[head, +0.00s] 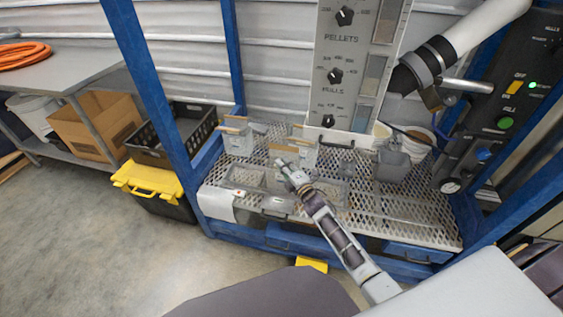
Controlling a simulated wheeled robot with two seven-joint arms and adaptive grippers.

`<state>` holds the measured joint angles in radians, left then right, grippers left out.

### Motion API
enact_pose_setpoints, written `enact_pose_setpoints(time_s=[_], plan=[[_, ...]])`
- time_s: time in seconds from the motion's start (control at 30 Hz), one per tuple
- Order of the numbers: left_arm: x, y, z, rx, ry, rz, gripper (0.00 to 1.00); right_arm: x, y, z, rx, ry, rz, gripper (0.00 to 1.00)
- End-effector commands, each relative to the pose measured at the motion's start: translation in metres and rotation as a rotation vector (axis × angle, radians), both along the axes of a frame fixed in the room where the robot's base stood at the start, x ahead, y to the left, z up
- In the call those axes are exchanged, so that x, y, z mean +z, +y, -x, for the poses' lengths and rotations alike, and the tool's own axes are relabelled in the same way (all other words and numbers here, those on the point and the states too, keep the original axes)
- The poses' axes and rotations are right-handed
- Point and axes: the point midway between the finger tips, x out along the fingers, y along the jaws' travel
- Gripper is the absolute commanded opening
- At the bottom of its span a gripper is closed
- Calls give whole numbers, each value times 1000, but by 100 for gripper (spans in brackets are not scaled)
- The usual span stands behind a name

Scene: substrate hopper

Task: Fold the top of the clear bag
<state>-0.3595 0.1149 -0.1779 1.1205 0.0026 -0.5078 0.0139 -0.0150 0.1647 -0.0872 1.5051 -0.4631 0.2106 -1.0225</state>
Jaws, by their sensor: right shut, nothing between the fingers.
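Two small clear, greyish bag-like containers with brown strips at their tops stand on the perforated metal shelf (400,205). One clear bag (237,145) is at the back left, and the other clear bag (304,157) is nearer the middle. I cannot tell which is the task's bag, or whether either top is folded. My right gripper (281,164) is shut and empty, just in front of and left of the middle bag. I cannot tell if it touches the bag. My left gripper is not in view.
A panel with black knobs (335,76) rises behind the shelf. A grey scoop-like container (391,165) and a white bucket (416,145) stand at the right. Blue frame posts (150,90) flank the shelf. A yellow-lidded bin (148,180) is on the floor at left.

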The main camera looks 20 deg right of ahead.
Motion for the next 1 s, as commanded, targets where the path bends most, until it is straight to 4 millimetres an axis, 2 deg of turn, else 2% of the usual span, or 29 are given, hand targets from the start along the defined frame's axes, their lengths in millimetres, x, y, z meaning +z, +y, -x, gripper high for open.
enact_pose_setpoints(time_s=[0.17,0.63,1.0], plan=[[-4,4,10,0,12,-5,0,-1,-3,15,-1,1,0,0],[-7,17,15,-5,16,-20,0,-1,-11,55,0,1,0,0],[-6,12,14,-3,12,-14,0,0,-15,73,-1,0,0,0]])
